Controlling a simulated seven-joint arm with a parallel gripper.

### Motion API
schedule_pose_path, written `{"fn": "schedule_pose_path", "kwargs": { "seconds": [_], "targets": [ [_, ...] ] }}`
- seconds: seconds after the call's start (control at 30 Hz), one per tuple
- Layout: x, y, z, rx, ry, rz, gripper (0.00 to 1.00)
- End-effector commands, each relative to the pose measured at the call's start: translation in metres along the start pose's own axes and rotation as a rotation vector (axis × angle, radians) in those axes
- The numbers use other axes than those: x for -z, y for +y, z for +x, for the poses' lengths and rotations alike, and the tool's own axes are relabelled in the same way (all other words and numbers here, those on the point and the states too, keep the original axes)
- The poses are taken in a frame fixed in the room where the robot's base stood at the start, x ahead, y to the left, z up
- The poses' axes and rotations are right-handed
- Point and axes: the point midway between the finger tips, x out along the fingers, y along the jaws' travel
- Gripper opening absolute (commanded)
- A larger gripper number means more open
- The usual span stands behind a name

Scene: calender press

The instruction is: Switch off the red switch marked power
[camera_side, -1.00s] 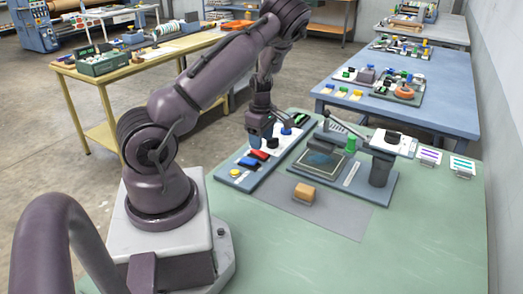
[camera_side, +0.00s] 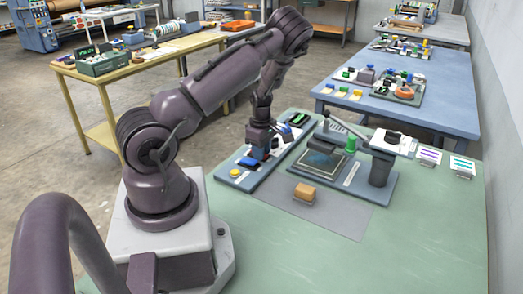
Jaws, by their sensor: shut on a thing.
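The blue-edged control panel (camera_side: 224,170) lies on the near left part of the green table. My gripper (camera_side: 260,153) points down over the middle of this panel. Its fingers are shut on the red switch, low at the panel's surface. The red switch is hidden behind the fingers, so its position on or off cannot be told. A blue switch (camera_side: 248,162) shows just left of the fingers, and a yellow button (camera_side: 235,173) sits at the panel's near end.
A press with a flat plate (camera_side: 322,162), a green knob (camera_side: 351,145) and a lever stands right of the panel. A tan block (camera_side: 304,192) lies on a grey mat. A blue knob (camera_side: 286,133) is behind the gripper. The table's front is clear.

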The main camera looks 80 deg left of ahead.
Motion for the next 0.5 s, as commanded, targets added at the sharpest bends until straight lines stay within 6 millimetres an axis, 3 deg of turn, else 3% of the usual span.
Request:
{"fn": "schedule_pose_path", "kwargs": {
  "seconds": [0.5],
  "targets": [
    [0.0027,0.0000,-0.0013,0.000,-0.106,0.001,0.04]
  ]
}}
